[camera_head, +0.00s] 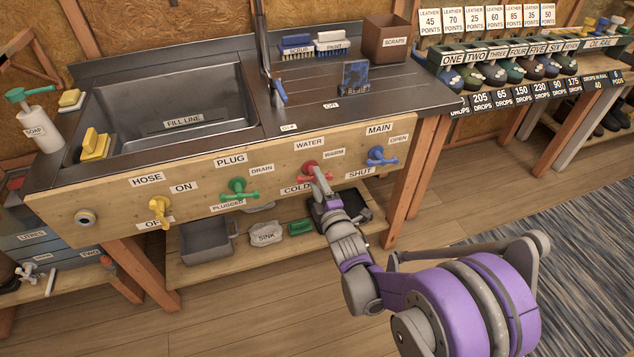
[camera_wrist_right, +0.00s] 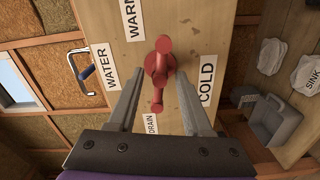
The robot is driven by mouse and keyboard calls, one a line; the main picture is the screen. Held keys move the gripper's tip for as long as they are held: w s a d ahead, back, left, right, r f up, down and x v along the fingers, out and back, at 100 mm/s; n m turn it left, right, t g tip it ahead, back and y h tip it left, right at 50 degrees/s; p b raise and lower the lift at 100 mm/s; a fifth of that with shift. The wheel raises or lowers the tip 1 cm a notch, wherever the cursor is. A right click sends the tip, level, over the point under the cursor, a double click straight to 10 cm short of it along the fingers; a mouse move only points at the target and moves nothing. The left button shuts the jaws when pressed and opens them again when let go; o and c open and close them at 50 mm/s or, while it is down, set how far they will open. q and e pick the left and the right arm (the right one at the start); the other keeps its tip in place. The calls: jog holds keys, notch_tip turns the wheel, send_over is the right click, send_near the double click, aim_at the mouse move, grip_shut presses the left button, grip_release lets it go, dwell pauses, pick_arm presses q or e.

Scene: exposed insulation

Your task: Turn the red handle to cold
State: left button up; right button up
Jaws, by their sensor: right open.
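The red handle (camera_head: 310,168) sits on the wooden front panel of the sink, below the WATER label and between the WARM label (camera_head: 334,154) and the COLD label (camera_head: 296,189). My right gripper (camera_head: 319,182) is right in front of it and partly covers it in the head view. In the right wrist view, the red handle (camera_wrist_right: 160,72) shows between the two open fingers of my right gripper (camera_wrist_right: 158,92). Its bar runs up and down in that view, one end toward WARM and the other toward DRAIN. Contact cannot be told. My left gripper is not in view.
On the same panel, a green handle (camera_head: 238,188) is to the left and a blue handle (camera_head: 381,156) to the right. A yellow handle (camera_head: 160,209) is farther left. A low shelf below holds a grey bin (camera_head: 207,243). The floor in front is clear.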

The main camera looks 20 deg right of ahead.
jog(key=shift+c, duration=0.2)
grip_shut()
jog(key=shift+m, duration=7.9)
